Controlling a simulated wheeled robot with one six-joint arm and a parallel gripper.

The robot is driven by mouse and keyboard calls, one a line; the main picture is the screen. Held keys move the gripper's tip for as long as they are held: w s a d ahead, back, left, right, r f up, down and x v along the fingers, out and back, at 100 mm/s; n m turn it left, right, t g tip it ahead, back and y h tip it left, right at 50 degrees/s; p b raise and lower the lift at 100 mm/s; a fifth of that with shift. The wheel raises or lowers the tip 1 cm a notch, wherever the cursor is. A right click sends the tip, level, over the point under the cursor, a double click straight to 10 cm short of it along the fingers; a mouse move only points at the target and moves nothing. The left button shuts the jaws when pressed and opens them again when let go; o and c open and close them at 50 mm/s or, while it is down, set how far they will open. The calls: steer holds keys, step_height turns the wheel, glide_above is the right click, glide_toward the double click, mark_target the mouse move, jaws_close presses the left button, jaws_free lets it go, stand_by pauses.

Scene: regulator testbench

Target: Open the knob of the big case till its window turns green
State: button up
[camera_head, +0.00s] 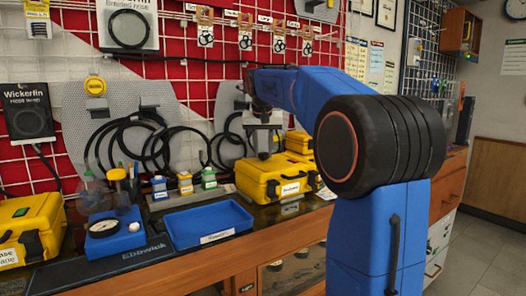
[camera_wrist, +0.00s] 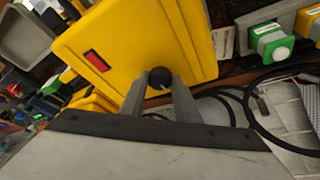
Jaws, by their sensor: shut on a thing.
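A yellow case (camera_head: 258,189) stands at the back of the bench in the head view, under my gripper (camera_head: 263,152). In the wrist view the same case (camera_wrist: 120,40) fills the upper middle. Its small window (camera_wrist: 96,60) is red. A round black knob (camera_wrist: 159,76) sits near the case's edge, between the fingertips of my gripper (camera_wrist: 159,88), which are shut on it. In the head view the knob is hidden by my gripper.
A blue tray (camera_head: 208,224) lies in front. Black hoses (camera_head: 140,145) hang behind. Smaller yellow cases (camera_head: 300,143) sit behind it.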

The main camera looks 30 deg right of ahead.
steer(key=n, duration=0.2)
steer(key=n+y, duration=0.1)
steer(key=shift+s+d+n+t, duration=0.1)
steer(key=shift+d+n+t, duration=0.2)
steer(key=shift+t, duration=0.1)
steer(key=n+y, duration=0.2)
steer(key=n, duration=0.2)
steer(key=shift+d+n, duration=0.1)
steer(key=shift+n, duration=0.2)
steer(key=n, duration=0.2)
steer(key=n+y, duration=0.1)
steer(key=n, duration=0.1)
steer(key=shift+d+g+y, duration=0.2)
steer(key=shift+g+y, duration=0.1)
steer(key=shift+w+d+n+g+y, duration=0.15)
steer(key=shift+n+y, duration=0.1)
steer(key=shift+n, duration=0.65)
steer(key=shift+w+a+n+g+y, duration=0.15)
steer(key=shift+n+y, duration=0.1)
steer(key=shift+n, duration=0.65)
steer(key=shift+s+d+n, duration=0.1)
steer(key=shift+n, duration=0.2)
steer(key=o, duration=1)
steer(key=shift+o, duration=0.2)
steer(key=v, duration=1.7)
steer(key=shift+r, duration=0.2)
